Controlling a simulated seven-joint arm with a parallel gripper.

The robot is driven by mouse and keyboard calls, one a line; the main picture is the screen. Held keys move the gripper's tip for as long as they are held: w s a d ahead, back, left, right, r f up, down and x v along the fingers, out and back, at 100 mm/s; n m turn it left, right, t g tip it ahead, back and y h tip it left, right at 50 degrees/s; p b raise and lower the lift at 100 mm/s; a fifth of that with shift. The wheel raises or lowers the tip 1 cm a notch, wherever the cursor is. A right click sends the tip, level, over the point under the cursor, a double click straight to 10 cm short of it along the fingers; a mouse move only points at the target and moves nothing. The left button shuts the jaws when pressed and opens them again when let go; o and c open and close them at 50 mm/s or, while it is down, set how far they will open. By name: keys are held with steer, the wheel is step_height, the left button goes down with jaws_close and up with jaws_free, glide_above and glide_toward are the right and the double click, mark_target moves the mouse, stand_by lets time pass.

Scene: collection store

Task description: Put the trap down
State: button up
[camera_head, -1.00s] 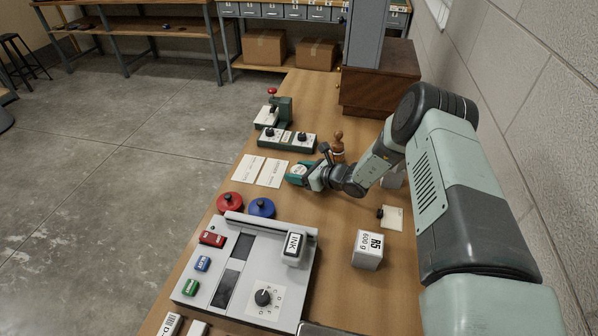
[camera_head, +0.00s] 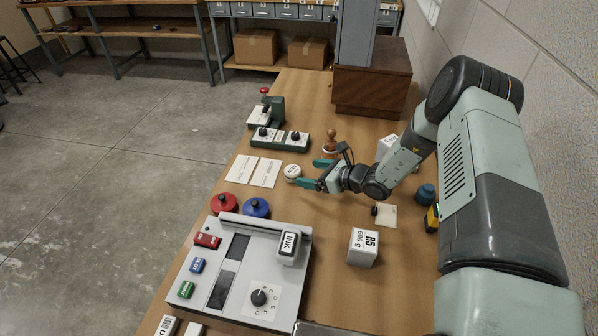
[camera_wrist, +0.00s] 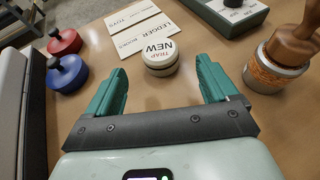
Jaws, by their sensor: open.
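The trap is a small round cream-coloured tin (camera_head: 292,171) standing on the bench top, beside two white cards. In the wrist view the trap (camera_wrist: 160,57) shows the words "TRAP NEW" on its lid and sits upright on the wood. My gripper (camera_head: 311,173) is open, with its two teal fingers apart and nothing between them. In the wrist view my gripper (camera_wrist: 162,90) has its fingertips just short of the trap, with a gap of bare wood between. The cards, one reading "LEDGER" (camera_wrist: 139,37), lie beyond the trap.
A wooden-handled stamp (camera_head: 330,147) stands close beside my gripper. A green control box (camera_head: 280,138) is behind the trap. Red (camera_head: 223,203) and blue (camera_head: 256,207) lidded pots and a grey machine (camera_head: 245,270) stand in front. A white 600 g block (camera_head: 363,247) stands nearer right.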

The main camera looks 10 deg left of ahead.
steer(key=v, duration=0.4)
steer(key=shift+s+d, duration=0.1)
steer(key=s+d+r+n+g+h, duration=0.1)
steer(key=s+r+n, duration=0.35)
steer(key=r, duration=0.45)
steer(key=s+d+r+n+g+h, duration=0.1)
steer(key=s+r+n+g+h, duration=0.15)
steer(key=r+n, duration=0.45)
steer(key=s+r+n+g, duration=0.15)
steer(key=s+r, duration=0.25)
steer(key=r, duration=0.7)
steer(key=s+d+r+n+t+h, duration=0.2)
steer(key=s+d+r+n+h, duration=0.2)
steer(key=s, duration=0.7)
steer(key=s+d+r+n+t+h, duration=0.3)
steer(key=s+d+r+n+h, duration=0.2)
steer(key=s+d+r, duration=0.3)
steer(key=s+d, duration=0.2)
steer(key=shift+s+d+r+n+t, duration=0.2)
steer(key=shift+s+r+n+t, duration=0.1)
steer(key=shift+s+r+n, duration=0.1)
